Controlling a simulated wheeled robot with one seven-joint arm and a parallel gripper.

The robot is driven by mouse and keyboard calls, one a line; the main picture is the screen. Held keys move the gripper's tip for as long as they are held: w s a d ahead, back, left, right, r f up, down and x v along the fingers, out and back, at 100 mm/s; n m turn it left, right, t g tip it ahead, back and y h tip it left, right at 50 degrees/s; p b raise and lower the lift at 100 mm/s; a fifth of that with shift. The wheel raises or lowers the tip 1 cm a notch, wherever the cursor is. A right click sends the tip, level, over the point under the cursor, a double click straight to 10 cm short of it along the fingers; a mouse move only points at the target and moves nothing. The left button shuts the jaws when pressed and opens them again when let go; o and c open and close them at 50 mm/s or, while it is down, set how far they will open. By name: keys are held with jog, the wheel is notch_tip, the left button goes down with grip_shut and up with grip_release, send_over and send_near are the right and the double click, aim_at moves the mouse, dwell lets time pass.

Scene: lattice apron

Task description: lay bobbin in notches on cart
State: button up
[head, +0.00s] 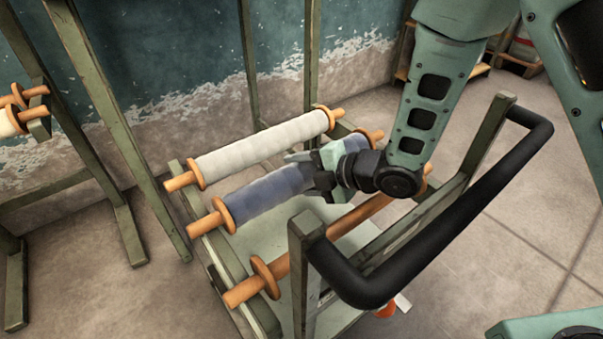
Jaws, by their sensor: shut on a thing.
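The cart (230,265) is a pale green frame with side rails that bear bobbins. A blue-wound bobbin (255,198) with orange flanges and ends lies across the rails in the middle. My gripper (309,176) is at its right part, shut on it from above. The bobbin's left end is at the left rail; its right end is partly behind my gripper. A cream-wound bobbin (262,148) lies across behind it. A bare orange bobbin (262,280) lies in front, partly behind the cart's post. The notches under the blue bobbin are hidden.
A black handle (450,225) on green posts stands at the cart's right front, close to my arm. A green rack (95,130) with more bobbin ends (12,118) stands at left. Open floor (530,215) lies at right.

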jog(key=shift+f, duration=0.2)
dwell(0.6)
jog(key=o, duration=1.4)
